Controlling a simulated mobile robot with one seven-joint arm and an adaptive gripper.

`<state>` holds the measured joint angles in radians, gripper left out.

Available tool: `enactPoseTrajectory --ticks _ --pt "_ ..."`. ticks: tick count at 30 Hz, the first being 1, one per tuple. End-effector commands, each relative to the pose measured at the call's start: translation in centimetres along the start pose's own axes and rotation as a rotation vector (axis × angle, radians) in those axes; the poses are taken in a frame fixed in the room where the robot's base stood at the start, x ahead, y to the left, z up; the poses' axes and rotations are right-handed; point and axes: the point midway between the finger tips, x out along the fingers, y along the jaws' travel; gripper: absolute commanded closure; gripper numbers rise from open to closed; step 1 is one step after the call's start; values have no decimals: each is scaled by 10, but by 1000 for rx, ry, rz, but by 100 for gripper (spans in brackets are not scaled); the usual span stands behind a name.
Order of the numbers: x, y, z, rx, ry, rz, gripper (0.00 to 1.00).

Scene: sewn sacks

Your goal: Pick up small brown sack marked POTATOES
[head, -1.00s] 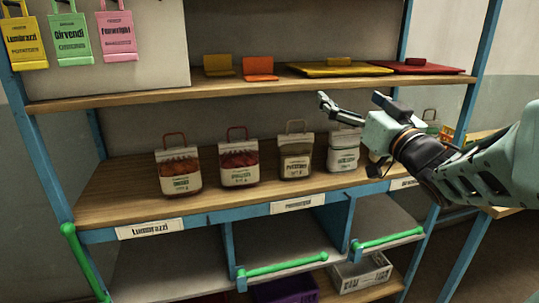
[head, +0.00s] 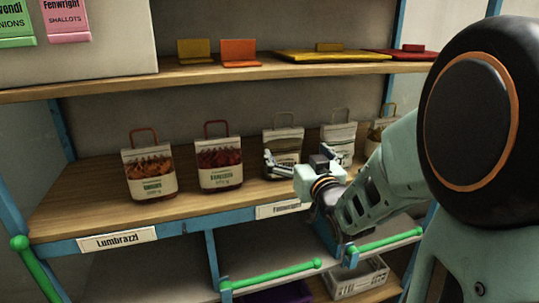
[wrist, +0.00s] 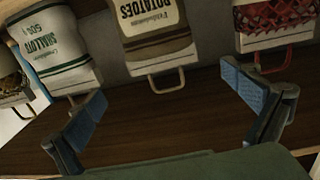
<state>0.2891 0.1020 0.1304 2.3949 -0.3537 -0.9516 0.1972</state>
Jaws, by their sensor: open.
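The small brown sack marked POTATOES (wrist: 158,44) is at the top middle of the wrist view, its wire-like handle toward my gripper. In the head view the brown sack (head: 283,139) stands on the middle shelf, third from the left, its lower part partly hidden by my gripper. My gripper (head: 297,158) is in front of it. In the wrist view my gripper (wrist: 164,88) has its two fingers spread wide, with nothing between them. The sack lies beyond the fingertips, roughly centred between them, and its handle does not appear to touch either finger.
A white SHALLOTS sack (wrist: 55,45) and a sack with red netting (wrist: 275,17) flank the brown sack. More sacks, such as the one with orange contents (head: 150,168), stand along the shelf (head: 85,205). The upper shelf (head: 180,78) overhangs them.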

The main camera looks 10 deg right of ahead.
Motion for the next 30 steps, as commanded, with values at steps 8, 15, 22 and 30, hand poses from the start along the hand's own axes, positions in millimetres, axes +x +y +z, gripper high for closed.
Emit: enactPoseTrajectory --ticks 8,15,22,30 --pt "31 -1 0 0 -1 -2 0" --pt "52 -1 1 1 -1 -3 0" --pt "79 -1 1 0 0 -2 0" --pt "84 -1 2 0 0 -1 0"
